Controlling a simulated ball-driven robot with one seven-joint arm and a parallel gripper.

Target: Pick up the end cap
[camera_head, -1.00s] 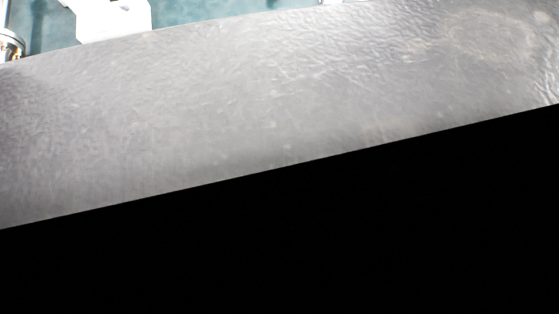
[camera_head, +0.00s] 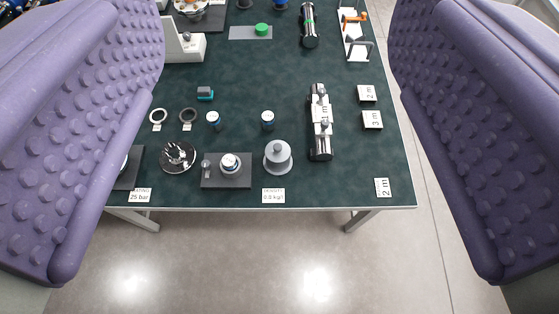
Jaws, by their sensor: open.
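My gripper (camera_head: 277,80) is open and empty, with a purple studded finger pad at each side of the view. A dark green table lies beyond and below, between the pads. I cannot tell for sure which part is the end cap. The left pad hides part of the table's left side.
The green table (camera_head: 350,190) ends at a front edge above a pale floor. A black-and-white cylinder assembly (camera_head: 320,125) lies right of the grey piece. The middle of the table is fairly clear.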

